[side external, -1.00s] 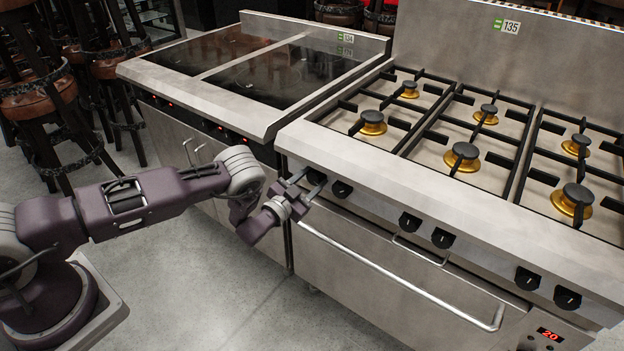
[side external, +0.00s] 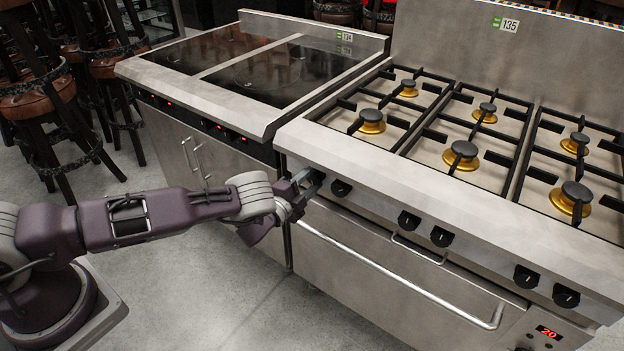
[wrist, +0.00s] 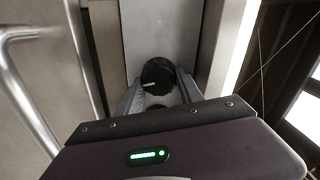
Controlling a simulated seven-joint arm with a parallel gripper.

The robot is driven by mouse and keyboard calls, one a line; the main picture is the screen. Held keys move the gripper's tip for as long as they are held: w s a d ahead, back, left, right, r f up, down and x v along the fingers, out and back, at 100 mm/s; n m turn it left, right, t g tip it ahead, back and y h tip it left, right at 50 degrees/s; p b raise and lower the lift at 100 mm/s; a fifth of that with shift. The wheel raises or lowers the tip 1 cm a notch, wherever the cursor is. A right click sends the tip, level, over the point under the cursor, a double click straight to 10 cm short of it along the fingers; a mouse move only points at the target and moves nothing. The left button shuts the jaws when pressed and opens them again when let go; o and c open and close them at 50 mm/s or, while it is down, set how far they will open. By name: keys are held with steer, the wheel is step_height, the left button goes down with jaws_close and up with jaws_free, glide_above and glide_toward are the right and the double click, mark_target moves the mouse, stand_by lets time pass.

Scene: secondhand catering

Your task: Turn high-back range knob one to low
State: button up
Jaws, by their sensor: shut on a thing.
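The high-back range (side external: 420,215) has a row of black knobs along its front panel. My gripper (side external: 311,182) is at the left end of this row, and its fingers and the arm hide the leftmost knob in the side view. In the wrist view that black knob (wrist: 158,74) sits between the two grey fingers of my gripper (wrist: 157,92), which are shut on it. A short pale mark shows on the knob's left part. The neighbouring knob (side external: 341,188) stands just to the right, clear of my gripper.
An oven door handle (side external: 400,275) runs below the knobs and also shows at the left of the wrist view (wrist: 25,85). A flat-top cooker (side external: 200,85) stands to the left. Open floor (side external: 215,290) lies in front. Stools (side external: 50,110) stand at the back left.

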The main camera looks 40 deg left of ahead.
steer(key=shift+m, duration=1.5)
steer(key=o, duration=1.4)
steer(key=s, duration=0.7)
